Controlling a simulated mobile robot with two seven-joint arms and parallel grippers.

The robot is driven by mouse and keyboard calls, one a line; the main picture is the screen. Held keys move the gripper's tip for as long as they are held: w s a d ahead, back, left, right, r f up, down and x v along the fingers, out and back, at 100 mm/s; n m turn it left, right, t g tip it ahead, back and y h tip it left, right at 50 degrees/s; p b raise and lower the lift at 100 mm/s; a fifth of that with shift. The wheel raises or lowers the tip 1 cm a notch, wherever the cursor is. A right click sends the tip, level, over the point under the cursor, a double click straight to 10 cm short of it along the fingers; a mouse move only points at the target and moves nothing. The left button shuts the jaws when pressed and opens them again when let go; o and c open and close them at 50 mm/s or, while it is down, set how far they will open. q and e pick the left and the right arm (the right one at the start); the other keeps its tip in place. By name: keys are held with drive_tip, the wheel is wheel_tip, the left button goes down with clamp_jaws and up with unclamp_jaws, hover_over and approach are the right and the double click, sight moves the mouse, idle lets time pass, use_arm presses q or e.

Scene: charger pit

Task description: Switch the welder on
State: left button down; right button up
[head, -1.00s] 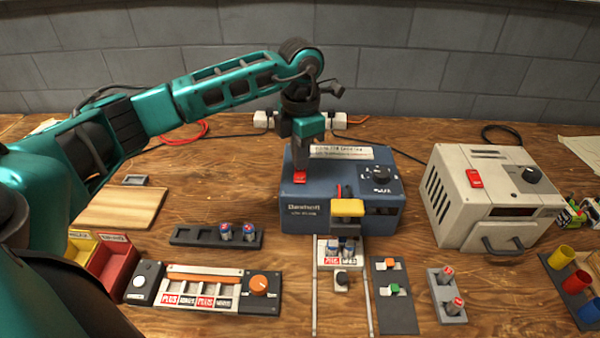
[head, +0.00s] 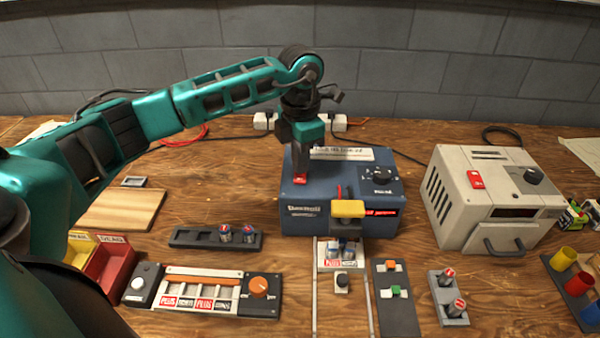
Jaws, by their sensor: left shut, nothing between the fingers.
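The welder, a blue box (head: 300,221), stands at the middle of the bench with a black dial and a yellow-topped lever on it. Its red switch (head: 299,180) is on the top at the left. My left gripper (head: 301,172) points down from above, shut and empty, with its fingertips at the red switch and partly covering it. I cannot tell whether they touch it. A red strip (head: 382,212) glows on the welder's front. My right gripper is not in view.
A cream box with a red switch (head: 475,180) stands to the right. In front of the welder are a rail carriage with batteries (head: 347,248), a small button panel (head: 393,270) and a charger tray (head: 200,293). Red and yellow bins (head: 108,262) stand at the left.

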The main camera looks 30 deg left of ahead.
use_arm(q)
drive_tip(key=shift+r+p, duration=2.5)
drive_tip(key=shift+r, duration=0.95)
drive_tip(key=shift+f, duration=0.15)
